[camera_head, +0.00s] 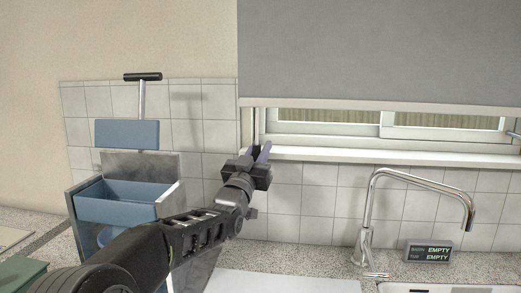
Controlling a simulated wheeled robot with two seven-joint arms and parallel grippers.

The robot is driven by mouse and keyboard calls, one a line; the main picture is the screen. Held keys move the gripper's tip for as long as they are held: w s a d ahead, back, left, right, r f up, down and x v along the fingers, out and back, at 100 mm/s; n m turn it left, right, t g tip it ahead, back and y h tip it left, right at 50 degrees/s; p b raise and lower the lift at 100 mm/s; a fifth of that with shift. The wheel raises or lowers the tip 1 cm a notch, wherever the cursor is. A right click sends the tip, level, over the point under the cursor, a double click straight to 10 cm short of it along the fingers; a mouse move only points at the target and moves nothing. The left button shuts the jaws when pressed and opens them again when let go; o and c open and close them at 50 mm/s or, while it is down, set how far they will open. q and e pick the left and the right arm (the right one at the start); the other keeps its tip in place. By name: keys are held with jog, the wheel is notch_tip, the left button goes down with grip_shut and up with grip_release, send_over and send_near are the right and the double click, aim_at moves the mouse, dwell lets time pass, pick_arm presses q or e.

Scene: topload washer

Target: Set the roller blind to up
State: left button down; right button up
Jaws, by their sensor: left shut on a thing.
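The grey roller blind (380,50) covers the upper part of the window, and its pale bottom bar (380,105) hangs above the sill. A strip of window (330,117) shows below it. My left gripper (260,152) is at the lower left corner of the window, just below the left end of the bar. It is shut on what looks like the blind's thin pull cord (254,122), which runs up beside the window frame. The fingers hide the grasped part. My right gripper is not in view.
A chrome tap (411,175) and a small display (428,251) reading EMPTY stand on the speckled counter to the right. A blue and grey tub unit (120,200) with a black T-handle (142,77) stands left. The white sill (390,156) juts out beside my gripper.

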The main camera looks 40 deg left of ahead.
pick_arm(q)
jog(key=shift+r, duration=0.1)
dwell(0.8)
notch_tip(320, 180, up, 17)
jog(key=p, duration=0.6)
jog(key=shift+s, duration=0.1)
notch_tip(320, 180, up, 19)
jog(key=p, duration=1.2)
jog(key=shift+s, duration=0.1)
jog(key=c, duration=1.6)
grip_release()
jog(key=o, duration=0.3)
jog(key=shift+w+f, duration=0.2)
jog(key=shift+f, duration=0.05)
